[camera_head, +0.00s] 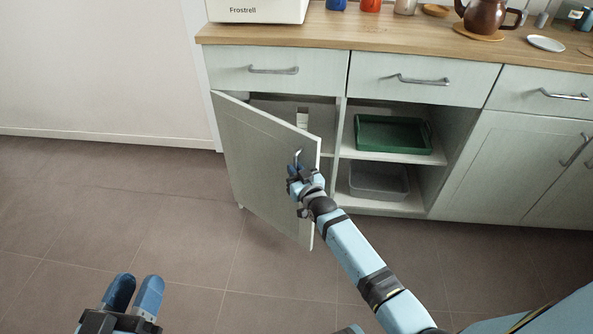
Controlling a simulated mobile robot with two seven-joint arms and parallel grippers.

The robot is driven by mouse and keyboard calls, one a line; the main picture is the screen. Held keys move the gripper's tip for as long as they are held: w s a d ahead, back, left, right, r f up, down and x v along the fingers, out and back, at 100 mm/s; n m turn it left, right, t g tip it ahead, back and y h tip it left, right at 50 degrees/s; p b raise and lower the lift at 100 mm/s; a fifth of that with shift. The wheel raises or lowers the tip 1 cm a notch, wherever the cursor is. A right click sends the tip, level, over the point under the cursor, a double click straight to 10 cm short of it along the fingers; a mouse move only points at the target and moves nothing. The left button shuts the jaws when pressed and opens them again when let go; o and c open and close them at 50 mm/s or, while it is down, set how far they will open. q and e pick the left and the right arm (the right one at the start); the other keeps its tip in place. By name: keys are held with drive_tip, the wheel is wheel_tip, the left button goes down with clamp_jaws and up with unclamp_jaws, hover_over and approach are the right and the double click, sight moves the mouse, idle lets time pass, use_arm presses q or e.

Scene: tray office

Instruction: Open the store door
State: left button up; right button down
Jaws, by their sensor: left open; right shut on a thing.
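The store door (262,150) is a pale grey-green cabinet door below the counter, hinged on its left side. It stands swung outward, partly open. My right gripper (296,171) is at the door's free edge side and is shut on the door's metal handle (298,157); the gripper hides most of the handle. My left gripper (134,292) is open and empty, low at the bottom left, apart from the door and over the floor.
Inside the open cabinet, a green tray (393,149) lies on the upper shelf (350,152) and a grey bin (378,195) stands below. Above are closed drawers and a wooden counter (330,32) with a white box (257,12) and a brown teapot (484,17). The tiled floor at left is clear.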

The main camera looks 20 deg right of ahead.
drive_tip(key=c, duration=1.5)
unclamp_jaws()
use_arm(q)
drive_tip(key=shift+s+a+r+t+p, duration=0.15)
drive_tip(key=shift+r+t+p, duration=0.35)
drive_tip(key=shift+r+p, duration=0.75)
drive_tip(key=shift+a+r+t+p, duration=0.2)
drive_tip(key=shift+r+t+p, duration=0.3)
drive_tip(key=shift+r+p, duration=0.75)
use_arm(e)
drive_tip(key=s, duration=1.3)
drive_tip(key=shift+s+d, duration=0.3)
drive_tip(key=shift+s, duration=0.05)
use_arm(q)
drive_tip(key=shift+r, duration=0.15)
